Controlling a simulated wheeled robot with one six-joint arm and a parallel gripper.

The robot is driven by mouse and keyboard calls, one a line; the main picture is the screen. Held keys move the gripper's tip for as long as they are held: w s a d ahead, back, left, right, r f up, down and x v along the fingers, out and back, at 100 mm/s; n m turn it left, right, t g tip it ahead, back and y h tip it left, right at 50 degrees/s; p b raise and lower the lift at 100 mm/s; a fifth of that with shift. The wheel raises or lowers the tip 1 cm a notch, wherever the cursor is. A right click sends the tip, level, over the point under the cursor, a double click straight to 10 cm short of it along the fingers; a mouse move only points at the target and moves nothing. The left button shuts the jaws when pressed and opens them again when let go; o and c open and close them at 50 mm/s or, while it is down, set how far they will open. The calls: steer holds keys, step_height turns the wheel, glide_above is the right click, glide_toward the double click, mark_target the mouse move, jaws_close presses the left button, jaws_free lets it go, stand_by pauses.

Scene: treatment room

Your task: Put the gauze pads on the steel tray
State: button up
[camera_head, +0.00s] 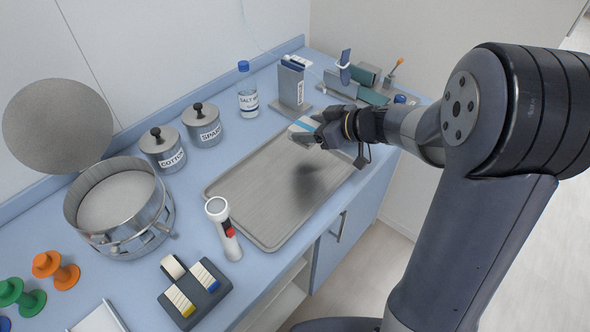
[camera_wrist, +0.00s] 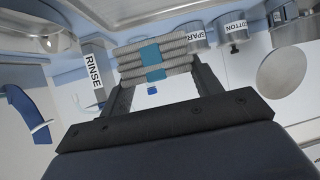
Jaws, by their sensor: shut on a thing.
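The gauze pads (camera_wrist: 172,60) are a white stack with a blue band, held between the two fingers of my gripper (camera_wrist: 155,88) in the wrist view. In the head view my gripper (camera_head: 322,132) is shut on the stack (camera_head: 303,126), which is partly hidden by the gripper. The steel tray (camera_head: 240,212) lies flat on the blue counter. The gripper and pads are above the far right part of the tray, apart from it, and a dark shadow falls on its surface. The tray is empty.
Cotton (camera_head: 162,148) and spare (camera_head: 202,125) canisters, a saline bottle (camera_head: 247,90) and a grey labelled holder (camera_head: 291,86) line the back. An open steel drum (camera_head: 123,207) stands left. The counter's front edge runs right of the tray.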

step_height(320, 180, down, 8)
steer(key=shift+r+b, duration=0.1)
steer(key=shift+b, duration=0.75)
steer(key=o, duration=1)
steer(key=shift+f, duration=0.25)
steer(key=shift+r, duration=0.2)
steer(key=p+v, duration=0.1)
steer(key=v, duration=1.1)
steer(key=shift+p, duration=0.3)
steer(key=shift+f, duration=0.1)
